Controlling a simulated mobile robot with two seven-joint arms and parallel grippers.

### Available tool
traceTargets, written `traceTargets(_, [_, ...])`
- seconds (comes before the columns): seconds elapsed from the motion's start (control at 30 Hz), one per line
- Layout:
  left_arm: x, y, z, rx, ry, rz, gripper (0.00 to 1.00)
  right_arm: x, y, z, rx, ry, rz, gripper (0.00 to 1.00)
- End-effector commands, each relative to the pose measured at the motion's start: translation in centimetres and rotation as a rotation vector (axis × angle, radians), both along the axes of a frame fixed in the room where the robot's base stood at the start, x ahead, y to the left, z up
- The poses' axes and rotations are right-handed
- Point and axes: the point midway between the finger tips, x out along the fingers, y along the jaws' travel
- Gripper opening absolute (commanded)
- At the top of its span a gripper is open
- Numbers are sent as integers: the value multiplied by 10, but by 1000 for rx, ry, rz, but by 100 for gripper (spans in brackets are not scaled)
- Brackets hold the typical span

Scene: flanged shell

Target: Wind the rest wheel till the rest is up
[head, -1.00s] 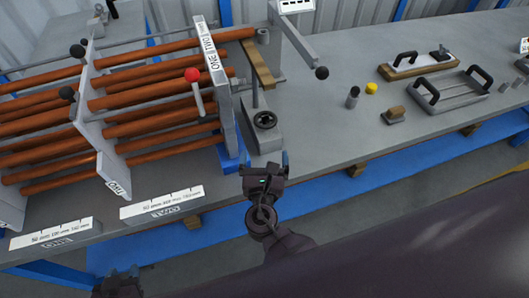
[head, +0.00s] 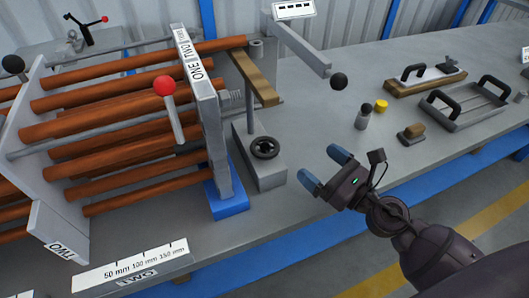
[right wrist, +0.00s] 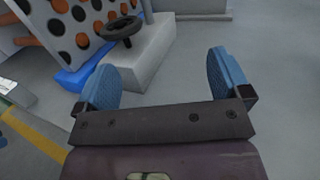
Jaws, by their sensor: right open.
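The rest wheel (head: 265,148) is a small black handwheel on top of a grey block (head: 270,175), beside the end plate of the tube bundle. It also shows in the right wrist view (right wrist: 122,28), beyond the left finger. The rest (head: 254,78) looks like a wooden bar above the wheel, on a thin grey post (head: 250,115). Its underside against the tubes cannot be made out. My right gripper (head: 324,172) is open and empty, to the right of the wheel and apart from it. It shows in the right wrist view (right wrist: 165,80) with blue fingertips wide apart. My left gripper is out of view.
Copper tubes (head: 130,130) run through the end plate (head: 208,115). A red-knobbed lever (head: 166,88) stands before it. A black-knobbed arm (head: 338,81) reaches over the bench right of the rest. A yellow cap (head: 381,106) and handled trays (head: 465,105) lie farther right.

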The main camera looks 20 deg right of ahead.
Motion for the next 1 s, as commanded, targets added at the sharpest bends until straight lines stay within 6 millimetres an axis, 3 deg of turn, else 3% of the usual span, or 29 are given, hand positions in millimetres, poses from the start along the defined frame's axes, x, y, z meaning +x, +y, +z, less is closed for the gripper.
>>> traceTargets(0.03, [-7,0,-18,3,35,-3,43,-2,0,-14,-12,30,67,95])
traceTargets(0.1, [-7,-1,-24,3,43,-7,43,-3,3,-10,-22,42,153,95])
traceTargets(0.3, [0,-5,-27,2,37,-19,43,-10,13,0,-37,64,309,95])
traceTargets(0.47, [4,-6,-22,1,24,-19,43,-8,17,8,-41,59,339,95])
traceTargets(1.0, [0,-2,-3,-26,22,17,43,42,61,16,-42,47,335,95])
